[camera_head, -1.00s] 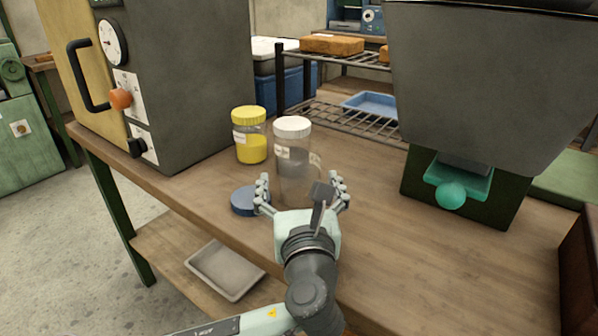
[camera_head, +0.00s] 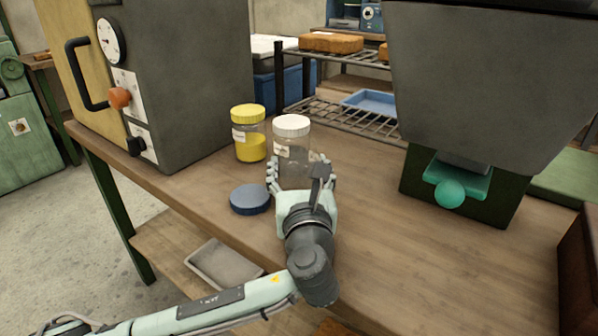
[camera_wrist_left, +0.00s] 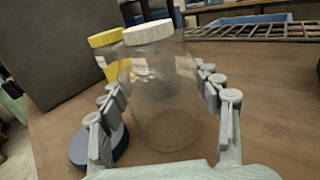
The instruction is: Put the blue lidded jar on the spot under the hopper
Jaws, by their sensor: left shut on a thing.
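My left gripper (camera_head: 301,176) is shut on a clear jar with a white lid (camera_head: 291,126), which stands upright on the bench. In the left wrist view its fingers (camera_wrist_left: 165,98) are on both sides of the clear jar (camera_wrist_left: 165,112). A low blue round lid or disc (camera_head: 250,198) lies on the bench just left of the gripper. I see no jar body under it. The grey hopper (camera_head: 480,85) is at the right, with a teal outlet and round knob (camera_head: 450,193) below it. No marked spot shows there.
A yellow-lidded jar (camera_head: 249,134) stands close behind and left of the held jar. A grey machine (camera_head: 195,80) with a gauge is at the left. A wire rack (camera_head: 345,120) is behind. Bare bench (camera_head: 390,240) lies between my gripper and the hopper.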

